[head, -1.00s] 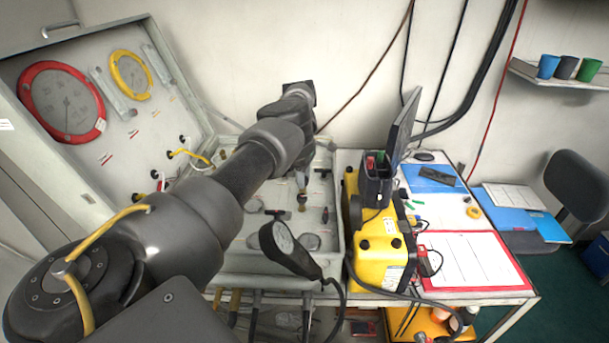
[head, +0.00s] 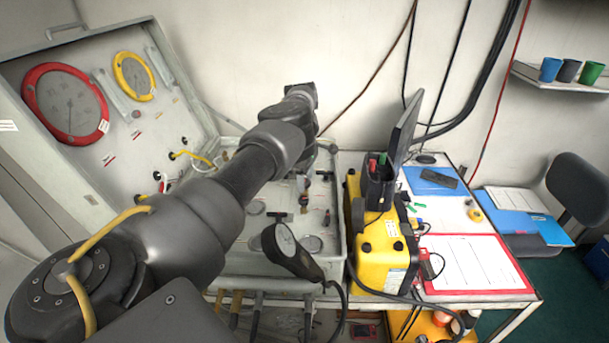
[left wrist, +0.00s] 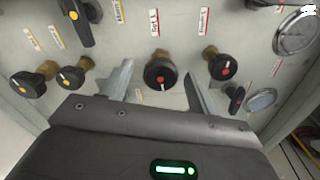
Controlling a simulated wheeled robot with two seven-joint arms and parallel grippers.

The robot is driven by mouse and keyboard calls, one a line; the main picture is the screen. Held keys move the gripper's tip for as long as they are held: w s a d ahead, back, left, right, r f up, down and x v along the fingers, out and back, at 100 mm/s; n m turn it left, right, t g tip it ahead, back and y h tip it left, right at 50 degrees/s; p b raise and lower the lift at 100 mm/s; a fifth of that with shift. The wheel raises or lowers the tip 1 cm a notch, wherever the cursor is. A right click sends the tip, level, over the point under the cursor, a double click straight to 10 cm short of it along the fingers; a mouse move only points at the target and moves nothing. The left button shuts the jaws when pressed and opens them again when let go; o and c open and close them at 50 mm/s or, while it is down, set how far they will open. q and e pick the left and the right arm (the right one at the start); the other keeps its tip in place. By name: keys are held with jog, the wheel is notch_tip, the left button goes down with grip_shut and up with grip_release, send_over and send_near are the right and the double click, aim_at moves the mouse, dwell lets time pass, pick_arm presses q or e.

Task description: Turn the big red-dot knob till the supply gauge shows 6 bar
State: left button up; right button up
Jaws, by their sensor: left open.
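In the left wrist view the big black knob with a red dot (left wrist: 160,72) stands on a brass stem on the pale panel. My left gripper (left wrist: 158,70) is open, its two fingers on either side of this knob in the picture; I cannot tell whether they touch it. A second red-dot knob (left wrist: 223,67) is just right of the right finger. In the head view a red-rimmed gauge (head: 66,104) and a yellow-rimmed gauge (head: 134,76) sit in the raised lid; their readings are too small to read. My left arm hides its gripper there. My right gripper is not in view.
A yellow case (head: 381,252) stands right of the panel box. A black hand-held gauge (head: 285,243) is at the box's front.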

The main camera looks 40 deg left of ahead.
pick_arm(q)
notch_tip(320, 180, up, 11)
jog(key=shift+b, duration=0.4)
jog(key=shift+s+f, duration=0.1)
jog(key=shift+f, duration=0.05)
